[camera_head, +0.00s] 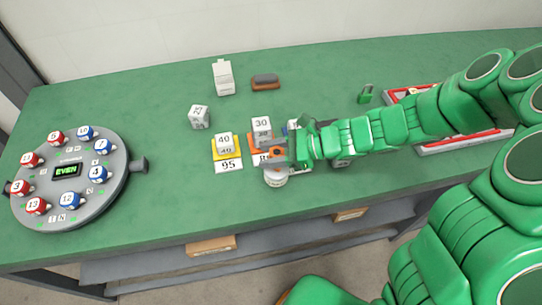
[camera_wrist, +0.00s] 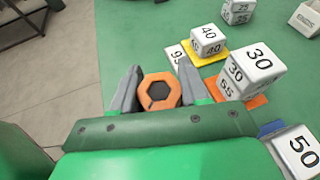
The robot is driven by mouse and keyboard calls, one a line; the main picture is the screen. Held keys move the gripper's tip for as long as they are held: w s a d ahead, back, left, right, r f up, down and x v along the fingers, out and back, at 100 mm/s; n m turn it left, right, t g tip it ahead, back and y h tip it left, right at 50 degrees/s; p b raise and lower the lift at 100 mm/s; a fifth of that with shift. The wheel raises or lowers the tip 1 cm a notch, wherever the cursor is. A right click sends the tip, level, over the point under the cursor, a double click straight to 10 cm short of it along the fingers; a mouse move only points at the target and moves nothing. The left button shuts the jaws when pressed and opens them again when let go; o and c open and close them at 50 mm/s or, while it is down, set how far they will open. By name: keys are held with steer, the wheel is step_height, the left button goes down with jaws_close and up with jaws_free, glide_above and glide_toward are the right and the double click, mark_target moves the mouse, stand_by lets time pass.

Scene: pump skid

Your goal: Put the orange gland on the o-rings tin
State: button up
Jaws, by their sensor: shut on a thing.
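The orange gland (camera_wrist: 158,90) is a hexagonal ring with a dark opening, seen from above in the wrist view. My gripper (camera_wrist: 157,93) is shut on it, one grey finger on each side. In the head view my gripper (camera_head: 281,157) is over the front part of the green bench, where the gland is hard to make out. A round white tin (camera_head: 275,180) stands just below the gripper there, partly covered by it. Its label is too small to read. In the wrist view no tin shows; the gland and gripper hide what is beneath.
Number cubes 40 (camera_wrist: 208,40) and 30 (camera_wrist: 252,70) stand on yellow and orange plates close by; cube 50 (camera_wrist: 298,150) is at right. A round dial station (camera_head: 70,180) is at left. A red tray (camera_head: 470,144) lies beyond my arm. The bench's front edge is near.

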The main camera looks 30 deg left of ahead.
steer(key=shift+f, duration=0.7)
steer(key=shift+f, duration=0.1)
steer(key=o, duration=1.1)
steer(key=shift+w+d, duration=0.1)
steer(key=shift+d, duration=0.05)
steer(key=v, duration=1.1)
steer(key=shift+w+d+r, duration=0.1)
steer(key=shift+d+r, duration=0.2)
steer(key=shift+r, duration=0.05)
